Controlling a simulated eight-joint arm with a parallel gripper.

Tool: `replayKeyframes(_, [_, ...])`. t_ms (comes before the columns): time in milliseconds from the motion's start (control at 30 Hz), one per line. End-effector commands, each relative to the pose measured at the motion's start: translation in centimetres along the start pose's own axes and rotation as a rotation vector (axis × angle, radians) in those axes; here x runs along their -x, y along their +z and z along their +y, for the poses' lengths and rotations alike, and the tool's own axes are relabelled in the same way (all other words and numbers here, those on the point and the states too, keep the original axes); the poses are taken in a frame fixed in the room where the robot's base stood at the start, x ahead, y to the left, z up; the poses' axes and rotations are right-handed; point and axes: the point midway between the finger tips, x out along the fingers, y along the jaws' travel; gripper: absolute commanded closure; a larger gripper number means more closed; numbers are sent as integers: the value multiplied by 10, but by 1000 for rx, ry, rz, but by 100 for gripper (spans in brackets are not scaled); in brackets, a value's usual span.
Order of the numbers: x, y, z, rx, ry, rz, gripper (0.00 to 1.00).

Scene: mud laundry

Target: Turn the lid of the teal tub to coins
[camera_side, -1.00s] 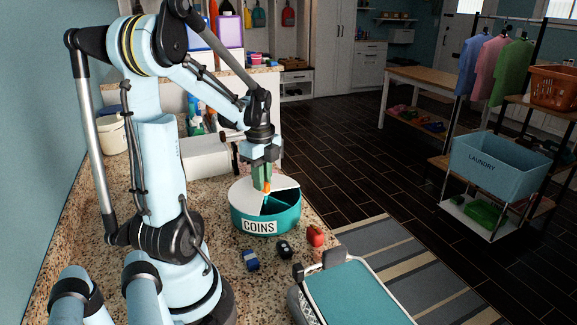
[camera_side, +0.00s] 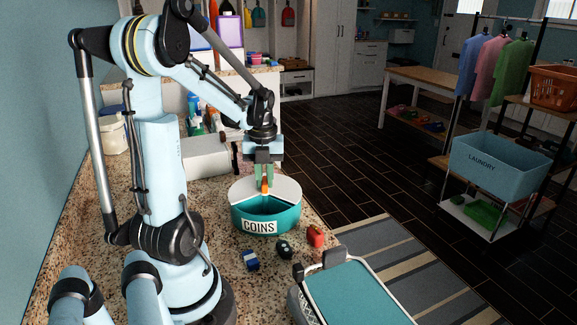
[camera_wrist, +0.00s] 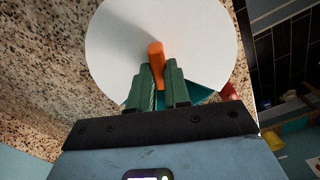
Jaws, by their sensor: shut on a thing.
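The teal tub (camera_side: 282,222) stands on the speckled counter with a COINS label on its front. Its white lid (camera_side: 285,188) has a wedge-shaped opening, which faces the front above the COINS label and shows the teal inside. An orange knob (camera_side: 265,187) stands at the lid's middle. My gripper (camera_side: 264,178) points down from above with its green fingers shut on the knob. In the wrist view, the fingers (camera_wrist: 158,75) sit on either side of the orange knob (camera_wrist: 156,50), and they partly hide the opening.
A blue and white object (camera_side: 251,260), a black object (camera_side: 284,249) and a red object (camera_side: 315,236) lie on the counter in front of the tub. A teal-topped bin (camera_side: 350,295) stands at the front right. A white box (camera_side: 205,157) lies behind.

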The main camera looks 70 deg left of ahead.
Motion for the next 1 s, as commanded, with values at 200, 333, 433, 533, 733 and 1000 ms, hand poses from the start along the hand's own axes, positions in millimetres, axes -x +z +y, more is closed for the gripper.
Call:
replayKeyframes(200, [1, 0, -1, -94, 1, 1, 100])
replayKeyframes(333, [1, 0, -1, -124, 1, 1, 100])
replayKeyframes(433, [1, 0, -1, -135, 1, 1, 100])
replayKeyframes(533, [1, 0, -1, -140, 1, 1, 100])
replayKeyframes(733, [1, 0, -1, -141, 1, 1, 100])
replayKeyframes(1000, [0, 0, -1, -140, 0, 1, 59])
